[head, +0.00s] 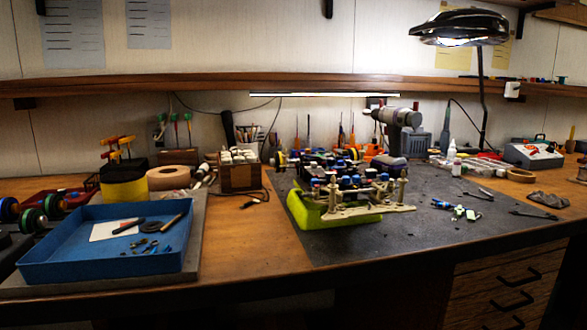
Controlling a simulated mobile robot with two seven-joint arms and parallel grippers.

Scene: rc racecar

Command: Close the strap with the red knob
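The RC racecar (345,185) stands on the dark grey mat, right of the picture's centre. Its lime green bumper (318,214) faces the front left, with a beige frame part (368,209) beside it. Small blue, white and red parts crowd the top of the car. The strap and its red knob are too small to make out among them, so I cannot tell whether the strap is open or closed. Neither of my grippers shows in the head view.
A blue tray (95,270) with small tools stands at the front left. A power drill (399,118) and a lamp (460,27) stand behind the car. Pliers (478,195) and small parts (458,211) lie on the mat (440,240) to the right. The mat's front is clear.

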